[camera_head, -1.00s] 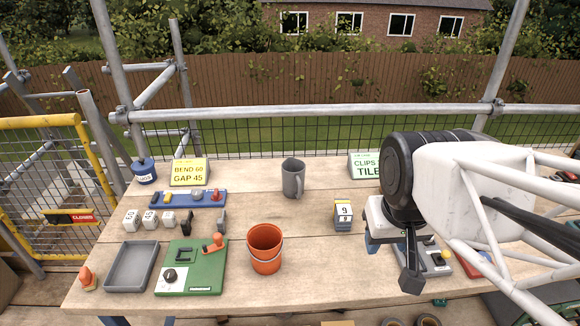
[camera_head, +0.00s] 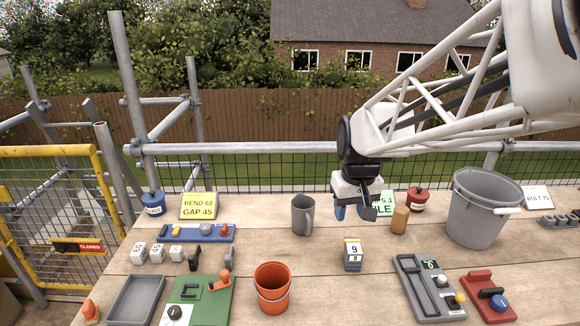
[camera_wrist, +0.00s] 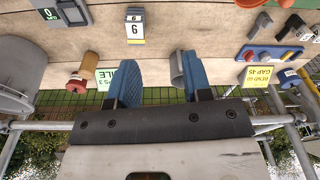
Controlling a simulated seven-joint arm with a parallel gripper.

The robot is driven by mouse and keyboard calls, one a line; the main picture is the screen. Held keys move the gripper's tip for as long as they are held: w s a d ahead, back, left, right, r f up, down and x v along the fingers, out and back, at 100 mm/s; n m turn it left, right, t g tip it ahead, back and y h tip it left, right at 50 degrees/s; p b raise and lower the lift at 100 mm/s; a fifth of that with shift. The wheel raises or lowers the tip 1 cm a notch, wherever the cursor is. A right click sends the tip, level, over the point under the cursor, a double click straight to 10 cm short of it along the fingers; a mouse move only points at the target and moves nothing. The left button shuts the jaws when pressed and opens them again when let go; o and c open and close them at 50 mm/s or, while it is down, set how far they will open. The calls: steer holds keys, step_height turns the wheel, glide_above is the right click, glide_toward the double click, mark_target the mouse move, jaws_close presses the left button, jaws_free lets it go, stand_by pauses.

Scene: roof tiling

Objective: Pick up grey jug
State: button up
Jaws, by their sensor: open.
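The grey jug (camera_head: 303,215) stands upright on the wooden bench, toward the back and near the middle. My gripper (camera_head: 354,212) is to the right of the jug in the head view, with its blue-padded fingers apart and nothing seen between them. In the wrist view the open fingers (camera_wrist: 160,85) point toward the bench. There the jug (camera_wrist: 178,72) shows beside the right-hand finger, which hides part of it. I cannot tell whether they touch.
The number block (camera_head: 352,254) stands in front of my gripper. A brown cylinder (camera_head: 400,220), a red-topped tin (camera_head: 417,200) and a large grey bucket (camera_head: 483,210) stand to the right. An orange bucket (camera_head: 272,287) is in front. Bare wood surrounds the jug's front.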

steer(key=w+a+f+n, duration=0.1)
steer(key=w+f, duration=0.1)
steer(key=w, duration=0.3)
steer(key=w+a+f, duration=0.2)
steer(key=w+f, duration=0.1)
steer(key=w, duration=0.2)
steer(key=n+g, duration=0.2)
glide_above(309, 220)
steer(key=f, duration=0.9)
steer(key=shift+w+d, duration=0.2)
steer(key=shift+f, duration=1.3)
steer(key=shift+s+a+f, duration=0.1)
steer(key=shift+f, duration=1.2)
steer(key=shift+s+a+f, duration=0.1)
steer(key=shift+f, duration=1.2)
jaws_close()
